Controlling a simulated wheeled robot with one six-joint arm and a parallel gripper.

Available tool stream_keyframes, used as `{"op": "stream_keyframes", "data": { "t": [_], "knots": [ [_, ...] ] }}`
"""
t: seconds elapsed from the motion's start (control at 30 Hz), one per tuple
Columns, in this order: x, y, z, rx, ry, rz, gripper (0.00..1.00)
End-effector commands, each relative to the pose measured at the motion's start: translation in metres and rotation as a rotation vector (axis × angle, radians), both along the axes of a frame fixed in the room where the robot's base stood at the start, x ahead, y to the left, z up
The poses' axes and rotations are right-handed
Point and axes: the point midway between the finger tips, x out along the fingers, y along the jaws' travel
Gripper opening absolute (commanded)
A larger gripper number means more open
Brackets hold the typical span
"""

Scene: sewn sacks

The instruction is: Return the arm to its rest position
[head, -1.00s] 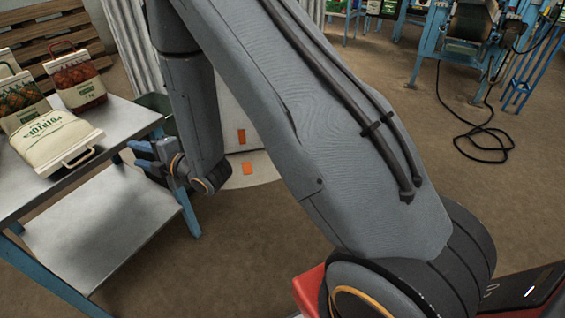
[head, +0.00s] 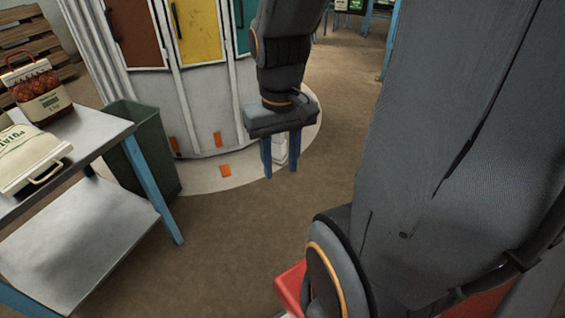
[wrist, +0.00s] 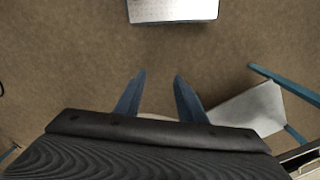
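My gripper (head: 281,165) hangs in the upper middle of the head view, pointing down, with two blue fingers. In the wrist view my gripper (wrist: 158,80) shows its fingers apart with only brown floor between them. It holds nothing and is clear of the table. My arm fills the right side of the head view.
A metal table (head: 105,133) with a lower shelf stands at left. It bears a white sack (head: 28,158) and a red mesh sack (head: 42,92). A green bin (head: 150,140) stands behind it. A white cabinet with coloured panels (head: 198,32) stands at the back. Open floor (head: 235,235) lies between.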

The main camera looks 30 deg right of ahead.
Motion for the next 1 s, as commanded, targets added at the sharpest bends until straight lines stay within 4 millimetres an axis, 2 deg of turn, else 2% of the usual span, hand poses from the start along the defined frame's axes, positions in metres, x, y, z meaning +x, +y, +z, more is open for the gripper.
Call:
{"op": "stream_keyframes", "data": {
  "t": [0.1, 0.4, 0.47, 0.63, 0.8, 1.0],
  "knots": [
    [-0.010, 0.001, 0.002, 0.009, 0.022, -0.034, 0.35],
    [-0.009, 0.004, 0.006, 0.009, 0.023, -0.020, 0.35],
    [-0.009, 0.011, 0.011, 0.010, 0.023, 0.002, 0.35],
    [-0.008, 0.043, 0.032, 0.012, 0.023, 0.102, 0.35],
    [-0.009, 0.069, 0.044, 0.015, 0.021, 0.178, 0.35],
    [-0.009, 0.077, 0.045, 0.015, 0.020, 0.203, 0.35]
  ]
}}
